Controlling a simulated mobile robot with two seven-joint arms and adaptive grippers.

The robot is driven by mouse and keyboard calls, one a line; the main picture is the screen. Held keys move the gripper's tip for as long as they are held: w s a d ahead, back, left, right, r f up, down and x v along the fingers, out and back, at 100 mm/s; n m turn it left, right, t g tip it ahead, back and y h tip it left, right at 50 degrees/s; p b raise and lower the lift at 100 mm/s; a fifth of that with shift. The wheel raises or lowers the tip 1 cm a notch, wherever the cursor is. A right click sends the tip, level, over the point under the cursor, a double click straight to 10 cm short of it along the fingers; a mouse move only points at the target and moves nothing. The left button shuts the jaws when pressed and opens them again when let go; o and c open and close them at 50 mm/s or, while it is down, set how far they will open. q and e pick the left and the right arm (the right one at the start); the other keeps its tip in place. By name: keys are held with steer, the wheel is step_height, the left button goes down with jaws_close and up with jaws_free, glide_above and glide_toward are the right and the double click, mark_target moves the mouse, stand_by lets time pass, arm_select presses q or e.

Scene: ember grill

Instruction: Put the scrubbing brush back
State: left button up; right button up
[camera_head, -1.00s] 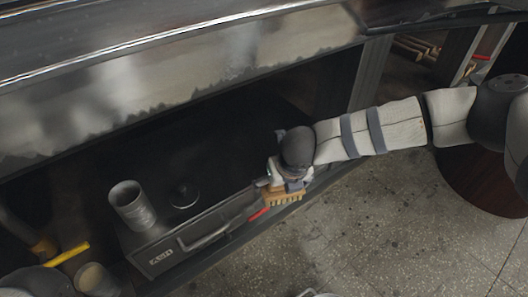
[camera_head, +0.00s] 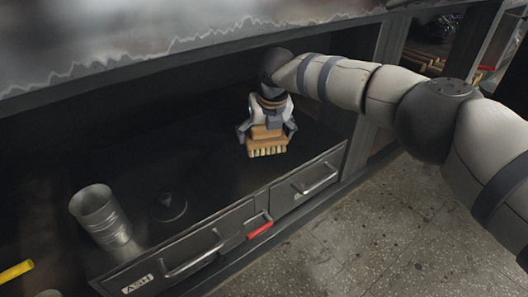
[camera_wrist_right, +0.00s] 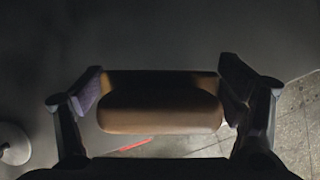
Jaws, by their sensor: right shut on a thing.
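The scrubbing brush (camera_head: 267,148) has a wooden block with pale bristles pointing down. My right gripper (camera_head: 267,130) is shut on it and holds it over the dark shelf, behind the drawer fronts. In the right wrist view the brush's wooden back (camera_wrist_right: 160,102) lies between the two fingers of the gripper (camera_wrist_right: 160,95). Whether the bristles touch the shelf cannot be told. My left gripper is not in view.
A ribbed metal cylinder (camera_head: 104,218) and a dark knobbed disc (camera_head: 169,206) stand on the shelf (camera_head: 200,165) at left. Below are the ASH drawer (camera_head: 185,262), a red-handled item (camera_head: 260,230) and another handled drawer (camera_head: 308,183). A yellow bar (camera_head: 15,271) is at lower left.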

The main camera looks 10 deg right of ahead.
mark_target(268, 137)
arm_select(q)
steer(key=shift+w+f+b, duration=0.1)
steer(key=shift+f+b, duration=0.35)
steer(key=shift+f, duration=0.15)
arm_select(e)
step_height(268, 137, down, 4)
steer(key=shift+r, duration=0.2)
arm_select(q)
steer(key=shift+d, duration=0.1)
arm_select(e)
steer(key=shift+f, duration=0.15)
steer(key=o, duration=1)
steer(key=shift+c, duration=0.2)
steer(key=p+v, duration=0.2)
steer(key=v, duration=0.1)
steer(key=p+v, duration=0.2)
steer(key=v, duration=0.1)
steer(key=shift+s, duration=0.35)
arm_select(q)
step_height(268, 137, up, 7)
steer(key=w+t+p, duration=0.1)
steer(key=p, duration=0.5)
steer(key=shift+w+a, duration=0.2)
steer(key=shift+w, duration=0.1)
arm_select(e)
steer(key=s, duration=1.1)
steer(key=shift+f, duration=0.35)
